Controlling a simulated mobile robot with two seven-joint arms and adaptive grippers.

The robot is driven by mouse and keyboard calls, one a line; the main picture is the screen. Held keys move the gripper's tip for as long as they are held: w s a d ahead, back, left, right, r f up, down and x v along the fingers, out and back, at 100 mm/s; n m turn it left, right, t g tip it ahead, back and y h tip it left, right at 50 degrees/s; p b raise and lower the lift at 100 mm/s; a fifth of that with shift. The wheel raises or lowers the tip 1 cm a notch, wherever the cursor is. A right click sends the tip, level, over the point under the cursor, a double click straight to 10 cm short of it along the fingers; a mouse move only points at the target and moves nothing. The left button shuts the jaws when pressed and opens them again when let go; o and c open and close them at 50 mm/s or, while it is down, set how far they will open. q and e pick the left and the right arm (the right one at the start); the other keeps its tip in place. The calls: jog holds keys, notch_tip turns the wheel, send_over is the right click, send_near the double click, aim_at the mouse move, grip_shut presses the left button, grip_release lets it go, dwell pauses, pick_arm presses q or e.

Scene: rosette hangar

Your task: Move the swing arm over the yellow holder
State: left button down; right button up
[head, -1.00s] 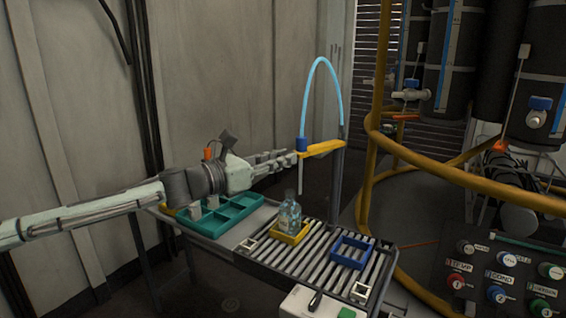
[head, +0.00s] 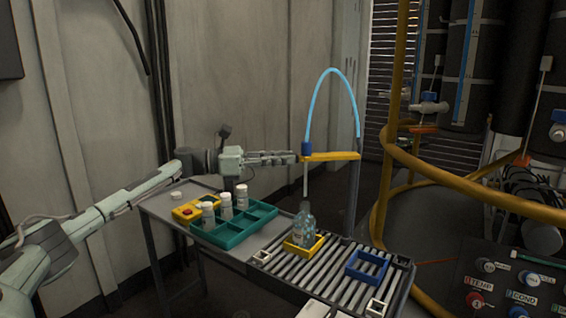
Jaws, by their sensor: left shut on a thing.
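The yellow swing arm (head: 338,156) reaches left from the top of a grey post (head: 352,195). Its free end carries a blue nozzle (head: 307,149) with a thin pale tube pointing down. The yellow holder (head: 288,246) sits on the roller rack, with a clear bottle (head: 304,231) upright in it. In the picture, the tube hangs in line above the bottle's neck; the exact depth is hard to judge. My left gripper (head: 295,158) is shut on the swing arm's free end, beside the nozzle. My right gripper is out of view.
A blue holder (head: 385,277) stands empty on the rack. A light-blue hose (head: 331,71) arches above the swing arm. Yellow pipes and a control panel stand right.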

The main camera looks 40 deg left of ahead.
pick_arm(q)
jog(key=shift+d+r, duration=0.1)
dwell(0.3)
jog(key=c, duration=1.4)
grip_release()
jog(key=shift+s+a, duration=0.1)
jog(key=shift+a, duration=0.15)
jog(key=v, duration=1.1)
jog(key=shift+a, duration=0.15)
jog(key=shift+s, duration=0.15)
